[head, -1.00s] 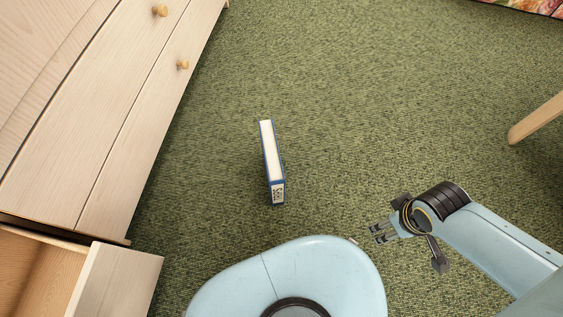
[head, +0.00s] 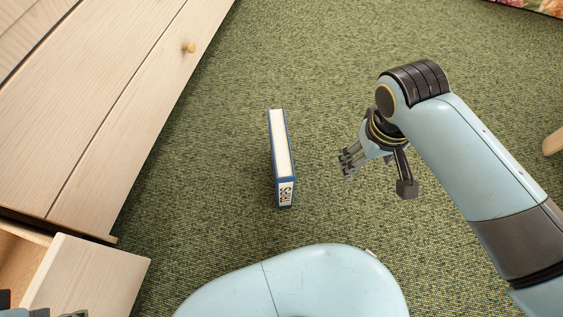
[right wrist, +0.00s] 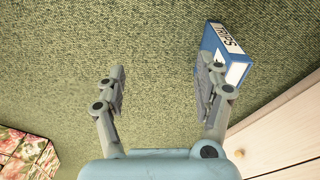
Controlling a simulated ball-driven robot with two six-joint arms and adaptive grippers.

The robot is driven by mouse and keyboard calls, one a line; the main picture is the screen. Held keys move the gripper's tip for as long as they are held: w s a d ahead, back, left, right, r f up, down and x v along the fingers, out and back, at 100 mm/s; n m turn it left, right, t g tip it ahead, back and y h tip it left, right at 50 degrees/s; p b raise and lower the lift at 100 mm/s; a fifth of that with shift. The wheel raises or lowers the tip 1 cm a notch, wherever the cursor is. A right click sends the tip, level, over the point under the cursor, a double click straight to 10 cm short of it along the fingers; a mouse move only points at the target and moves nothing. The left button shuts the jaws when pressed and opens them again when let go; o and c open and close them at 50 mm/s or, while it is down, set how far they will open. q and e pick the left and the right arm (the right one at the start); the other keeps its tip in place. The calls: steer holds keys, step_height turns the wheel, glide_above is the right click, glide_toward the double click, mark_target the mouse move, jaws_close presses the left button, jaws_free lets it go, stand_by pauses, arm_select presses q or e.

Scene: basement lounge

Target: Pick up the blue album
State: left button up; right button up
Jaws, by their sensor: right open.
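The blue album (head: 282,150) stands upright on the green carpet in the middle of the head view, white page edges up and a "TRIPS" label on its near end. My right gripper (head: 348,162) is open and empty, to the right of the album and apart from it. In the right wrist view, the album (right wrist: 232,68) shows beyond the right-hand finger of my right gripper (right wrist: 162,68), which hides part of it. A small piece of my left gripper (head: 72,313) shows at the bottom left edge; its jaws cannot be made out.
A pale wooden dresser (head: 110,95) stands at the left, with an open drawer (head: 95,275) jutting out at the lower left. A wooden leg (head: 553,143) shows at the right edge. The carpet (head: 330,60) around the album is clear.

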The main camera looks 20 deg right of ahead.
steer(key=w+a+f+m, duration=0.1)
steer(key=w+a+f, duration=0.4)
steer(key=w, duration=0.4)
glide_above(280, 139)
steer(key=shift+s+d+f+y, duration=0.1)
steer(key=shift+s+f+y, duration=0.05)
steer(key=shift+f+y, duration=0.35)
steer(key=shift+f, duration=0.3)
step_height(280, 139, down, 4)
steer(key=b, duration=0.3)
steer(key=shift+r+b, duration=0.15)
steer(key=shift+b, duration=0.15)
steer(key=shift+f+b, duration=0.85)
steer(key=shift+b, duration=0.05)
step_height(280, 139, down, 2)
steer(key=shift+b, duration=1)
steer(key=shift+f+b, duration=0.5)
steer(key=shift+b, duration=0.05)
steer(key=shift+f+b, duration=0.95)
steer(key=shift+b, duration=0.05)
arm_select(q)
steer(key=w+d+f+t, duration=0.1)
steer(key=w+f+t, duration=0.1)
steer(key=f+t, duration=0.2)
steer(key=w+d+f+t+h, duration=0.1)
steer(key=w+f+t, duration=0.1)
steer(key=f+t, duration=0.3)
steer(key=shift+w+d+t, duration=0.15)
steer(key=shift+w+t, duration=0.1)
steer(key=shift+t, duration=0.35)
